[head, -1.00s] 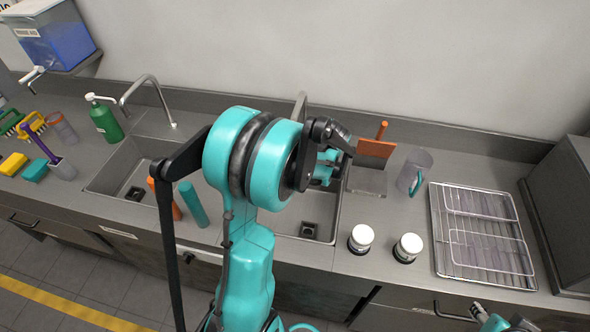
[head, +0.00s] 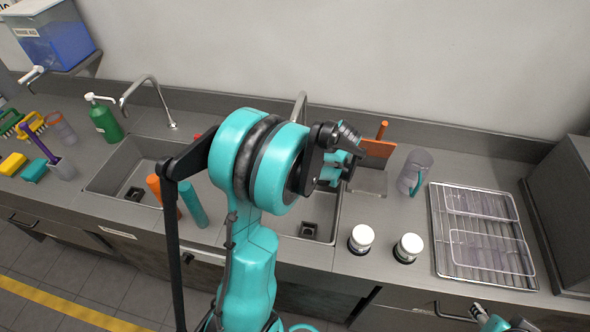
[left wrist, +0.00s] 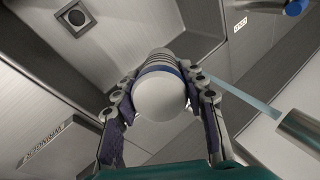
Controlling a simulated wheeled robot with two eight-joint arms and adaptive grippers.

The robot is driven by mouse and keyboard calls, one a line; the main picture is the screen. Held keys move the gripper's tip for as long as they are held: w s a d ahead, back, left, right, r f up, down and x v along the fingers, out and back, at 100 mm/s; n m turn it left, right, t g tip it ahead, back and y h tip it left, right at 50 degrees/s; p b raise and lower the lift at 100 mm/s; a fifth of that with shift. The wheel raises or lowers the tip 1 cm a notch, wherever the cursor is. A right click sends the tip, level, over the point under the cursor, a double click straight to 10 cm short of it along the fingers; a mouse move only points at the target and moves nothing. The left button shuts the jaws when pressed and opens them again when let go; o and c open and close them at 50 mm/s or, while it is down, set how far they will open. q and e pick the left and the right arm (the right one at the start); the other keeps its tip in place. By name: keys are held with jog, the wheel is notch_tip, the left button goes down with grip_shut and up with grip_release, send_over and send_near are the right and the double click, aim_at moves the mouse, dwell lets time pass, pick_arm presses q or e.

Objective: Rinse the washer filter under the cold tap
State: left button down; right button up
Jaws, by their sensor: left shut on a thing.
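In the head view my left gripper (head: 345,168) is over the right-hand sink basin (head: 327,222), partly hidden by my own arm. In the left wrist view the left gripper (left wrist: 160,105) is shut on a pale, round-ended, ridged piece, the washer filter (left wrist: 160,97). A metal tap spout (left wrist: 302,135) is at right, and a thin pale blue water stream (left wrist: 240,95) runs from it towards the filter's side. I cannot tell exactly where it strikes. A blue tap handle (left wrist: 296,7) shows at top right. My right gripper (head: 495,320) is partly visible at the bottom right edge.
Two white-lidded jars (head: 361,239) stand at the basin's front right. A clear jug (head: 413,172) and a wire drying rack (head: 485,265) are further right. An orange board (head: 377,149) stands behind. Orange and teal cylinders (head: 193,205) are left of my arm.

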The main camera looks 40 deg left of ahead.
pick_arm(q)
jog(key=d, duration=0.6)
jog(key=shift+s, duration=0.1)
dwell(1.3)
jog(key=d+r+p, duration=0.2)
jog(key=d+r, duration=0.2)
jog(key=d, duration=0.1)
dwell(0.4)
jog(key=shift+s, duration=0.1)
